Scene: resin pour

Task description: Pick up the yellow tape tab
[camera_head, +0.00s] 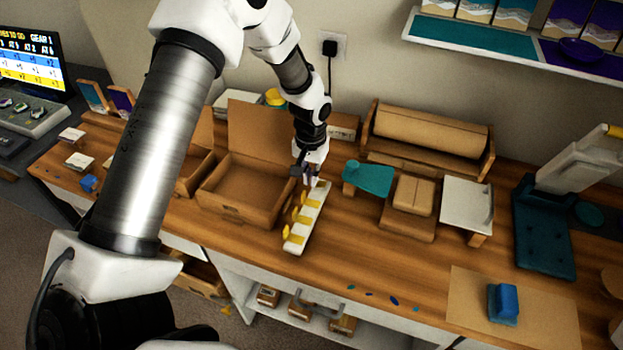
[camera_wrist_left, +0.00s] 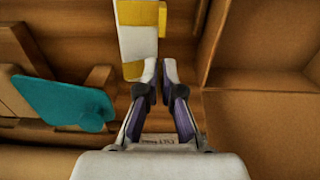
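A white strip (camera_head: 306,222) with several yellow tape tabs lies lengthwise on the wooden bench in the head view. One yellow tab (camera_head: 290,238) sticks out at the strip's near left side. In the left wrist view the strip (camera_wrist_left: 138,43) runs up from the fingertips, with a yellow tab (camera_wrist_left: 132,70) beside the left finger. My left gripper (camera_head: 308,174) is over the far end of the strip. Its fingertips (camera_wrist_left: 160,72) are close together with a narrow gap, and nothing shows between them. I cannot tell whether they touch the strip. My right gripper is not in view.
An open cardboard box (camera_head: 240,205) stands just left of the strip. A teal piece (camera_head: 368,178) on a small stand and a brown block (camera_head: 413,196) are to its right. A blue block (camera_head: 503,303) lies on a tan mat (camera_head: 470,295).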

